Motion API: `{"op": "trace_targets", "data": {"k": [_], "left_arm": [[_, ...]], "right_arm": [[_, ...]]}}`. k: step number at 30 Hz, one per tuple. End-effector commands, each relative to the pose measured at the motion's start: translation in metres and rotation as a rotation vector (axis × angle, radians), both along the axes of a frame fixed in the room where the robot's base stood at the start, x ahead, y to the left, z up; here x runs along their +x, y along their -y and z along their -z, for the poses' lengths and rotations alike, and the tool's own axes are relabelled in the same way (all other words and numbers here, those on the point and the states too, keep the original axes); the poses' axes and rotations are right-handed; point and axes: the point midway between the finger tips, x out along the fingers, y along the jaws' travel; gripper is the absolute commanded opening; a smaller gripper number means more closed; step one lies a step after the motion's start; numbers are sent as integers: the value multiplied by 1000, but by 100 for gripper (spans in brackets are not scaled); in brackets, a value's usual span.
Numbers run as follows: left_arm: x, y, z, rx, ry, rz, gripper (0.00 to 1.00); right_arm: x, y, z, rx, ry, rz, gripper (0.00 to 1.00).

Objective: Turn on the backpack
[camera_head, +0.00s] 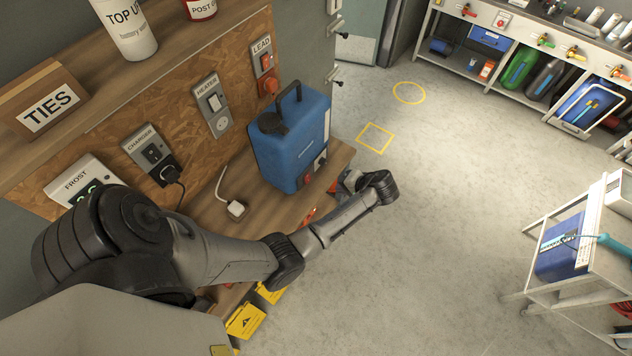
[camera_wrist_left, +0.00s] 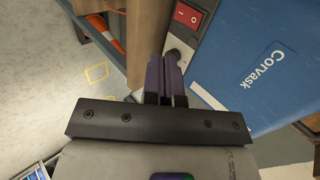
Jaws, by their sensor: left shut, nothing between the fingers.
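The blue backpack tank (camera_head: 296,145) stands upright on the wooden bench, with a black handle and a dark cap on top. A red switch (camera_head: 308,179) sits low on its side facing the room. In the left wrist view the backpack (camera_wrist_left: 235,75) is marked "Corvask" and the red rocker switch (camera_wrist_left: 188,15) shows close up. My left gripper (camera_wrist_left: 165,62) is shut and empty, its fingertips close to the panel just below the switch. I cannot tell whether they touch. In the head view my left forearm reaches past the bench edge, fingers not clear. My right gripper is not in view.
A wall board holds a charger outlet (camera_head: 155,154), a heater switch (camera_head: 213,103) and a lead socket. A white plug (camera_head: 236,209) lies on the bench beside the backpack. Yellow tags (camera_head: 245,321) hang at the bench front. The floor to the right is open; a trolley stands beyond.

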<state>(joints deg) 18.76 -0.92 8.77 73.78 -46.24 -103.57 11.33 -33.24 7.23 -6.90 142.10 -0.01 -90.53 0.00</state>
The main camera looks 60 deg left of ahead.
Motion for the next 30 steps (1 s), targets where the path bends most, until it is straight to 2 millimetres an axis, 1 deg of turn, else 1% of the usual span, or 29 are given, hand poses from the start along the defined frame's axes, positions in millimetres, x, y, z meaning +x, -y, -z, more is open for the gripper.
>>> {"op": "trace_targets", "data": {"k": [7,11,14,27,28,30], "left_arm": [[0,0,0,-1,0,1,0],[-2,-4,5,-2,-1,1,0],[-6,-13,14,0,-3,1,0],[-30,-62,72,-2,-3,1,0],[-31,-65,75,-1,-3,1,0],[-36,-74,73,0,-1,1,0]], "right_arm": [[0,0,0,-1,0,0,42],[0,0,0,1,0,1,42],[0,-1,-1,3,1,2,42],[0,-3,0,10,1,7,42],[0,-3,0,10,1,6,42],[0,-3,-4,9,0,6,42]]}}
